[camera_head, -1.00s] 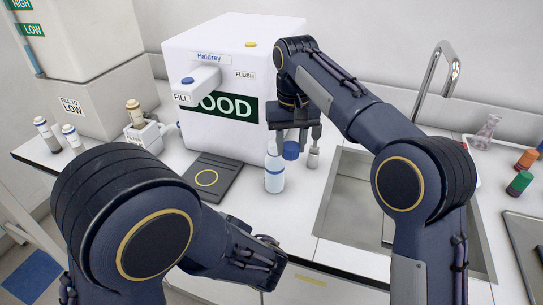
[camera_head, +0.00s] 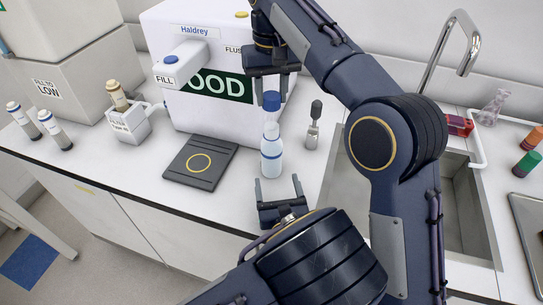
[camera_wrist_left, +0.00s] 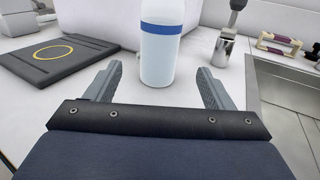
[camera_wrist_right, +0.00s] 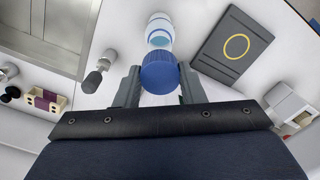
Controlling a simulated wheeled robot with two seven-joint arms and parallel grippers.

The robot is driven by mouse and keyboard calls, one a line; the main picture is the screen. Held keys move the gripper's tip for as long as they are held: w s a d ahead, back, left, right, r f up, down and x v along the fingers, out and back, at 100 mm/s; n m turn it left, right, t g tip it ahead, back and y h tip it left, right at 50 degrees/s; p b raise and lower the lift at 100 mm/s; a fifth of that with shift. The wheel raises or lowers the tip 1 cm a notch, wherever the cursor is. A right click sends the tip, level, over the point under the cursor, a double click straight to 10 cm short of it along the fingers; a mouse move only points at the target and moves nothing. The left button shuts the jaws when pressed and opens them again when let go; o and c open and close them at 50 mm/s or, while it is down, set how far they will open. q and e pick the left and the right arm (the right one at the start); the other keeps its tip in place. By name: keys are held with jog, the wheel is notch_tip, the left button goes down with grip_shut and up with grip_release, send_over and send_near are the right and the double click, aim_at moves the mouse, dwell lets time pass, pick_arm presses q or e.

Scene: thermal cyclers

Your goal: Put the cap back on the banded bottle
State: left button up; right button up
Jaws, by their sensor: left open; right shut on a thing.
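The banded bottle (camera_head: 271,160), pale with a blue band, stands upright and uncapped on the counter. My right gripper (camera_head: 271,88) is shut on the blue cap (camera_head: 271,101) and holds it over the bottle's neck. In the right wrist view the cap (camera_wrist_right: 159,72) sits between the fingers, with the bottle (camera_wrist_right: 159,28) beyond it. My left gripper (camera_head: 281,188) is open and low in front of the bottle. In the left wrist view its fingers point at the bottle (camera_wrist_left: 161,50), one on each side, without gripping it.
A dark pad with a yellow ring (camera_head: 200,163) lies left of the bottle. A small metal item with a dark knob (camera_head: 314,127) stands to its right, before the sink (camera_head: 335,180). The white machine (camera_head: 200,110) stands behind. The counter edge is close in front.

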aim_at(270, 153)
pick_arm(q)
jog(key=w, duration=0.3)
jog(key=w+a, duration=0.1)
jog(key=w, duration=0.7)
jog(key=shift+w+a, duration=0.15)
jog(key=shift+a, duration=0.25)
jog(key=c, duration=1.5)
pick_arm(e)
jog(key=shift+f, duration=2.5)
jog(key=shift+s+f, duration=0.1)
jog(key=shift+f, duration=0.8)
jog(key=shift+f, duration=0.55)
